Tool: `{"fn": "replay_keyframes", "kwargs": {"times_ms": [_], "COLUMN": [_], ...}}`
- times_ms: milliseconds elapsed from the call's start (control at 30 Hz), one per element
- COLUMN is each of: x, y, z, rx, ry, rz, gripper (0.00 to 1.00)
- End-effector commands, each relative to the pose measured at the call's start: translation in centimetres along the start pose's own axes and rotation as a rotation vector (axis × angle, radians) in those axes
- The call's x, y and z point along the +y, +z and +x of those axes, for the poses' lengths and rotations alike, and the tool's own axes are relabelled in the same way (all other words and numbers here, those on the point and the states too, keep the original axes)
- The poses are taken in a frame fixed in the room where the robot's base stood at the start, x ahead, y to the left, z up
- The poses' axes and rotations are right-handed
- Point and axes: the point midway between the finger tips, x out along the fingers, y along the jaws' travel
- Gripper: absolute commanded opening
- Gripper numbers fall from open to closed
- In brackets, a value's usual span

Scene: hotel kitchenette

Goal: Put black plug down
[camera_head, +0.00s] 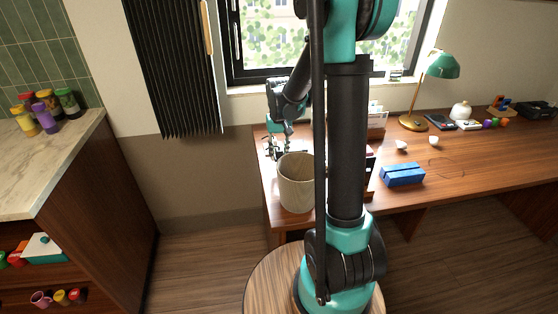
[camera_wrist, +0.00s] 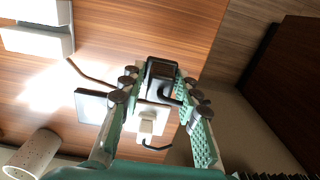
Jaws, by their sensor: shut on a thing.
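The black plug (camera_wrist: 161,72) is between the two teal fingertips of my gripper (camera_wrist: 160,88) in the wrist view, and the gripper is shut on it. A white plug or adapter (camera_wrist: 147,124) with a short dark cord shows just below it, between the fingers. A pale block (camera_wrist: 152,108) is partly hidden behind them. I cannot tell whether the black plug touches it. In the head view my gripper (camera_head: 274,147) is low over the left end of the wooden desk (camera_head: 460,160), behind a beige bin. The plug is too small to make out there.
A blue box (camera_head: 402,174), small white cups (camera_head: 401,145) and a green lamp (camera_head: 440,66) are farther right. The desk's right front is mostly clear.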

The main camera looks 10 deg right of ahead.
Motion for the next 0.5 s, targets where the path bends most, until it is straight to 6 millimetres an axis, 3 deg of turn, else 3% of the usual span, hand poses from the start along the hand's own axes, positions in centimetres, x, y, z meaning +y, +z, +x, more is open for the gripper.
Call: {"fn": "replay_keyframes", "kwargs": {"times_ms": [233,500], "x": [0.0,0.0], "y": [0.0,0.0], "z": [3.2,3.6], "rx": [0.000,0.000], "ry": [0.000,0.000], "rz": [0.000,0.000], "gripper": [0.00,0.00]}}
